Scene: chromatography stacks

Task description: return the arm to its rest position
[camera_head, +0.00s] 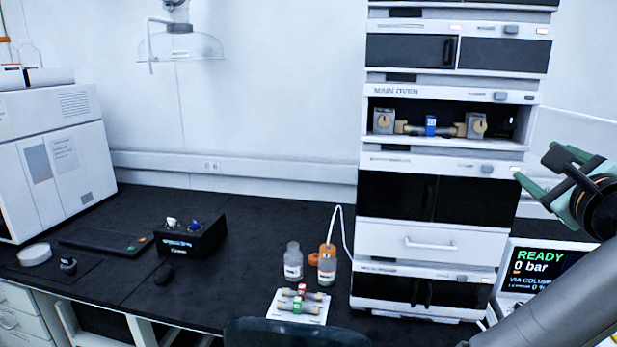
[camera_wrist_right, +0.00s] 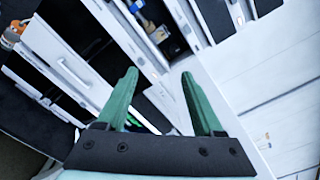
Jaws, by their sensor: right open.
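My right gripper (camera_head: 532,162) is at the right of the head view, beside the instrument stack, with its green fingers pointing left toward it. The fingers are apart, and nothing shows between them in the right wrist view (camera_wrist_right: 160,74). My right arm comes up from the bottom right corner. The open main oven (camera_head: 385,106) holds a tan column with a blue tag (camera_head: 431,126) lying between two end blocks. My gripper appears clear of the oven in the head view. My left gripper is not in view.
The tall instrument stack (camera_head: 405,240) stands right of centre. A screen (camera_head: 545,262) reading READY, 0 bar sits below my right gripper. Two bottles (camera_head: 293,262) and a white tray (camera_head: 276,311) with tagged columns stand on the black bench (camera_head: 235,275). A black box (camera_head: 190,240) stands left.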

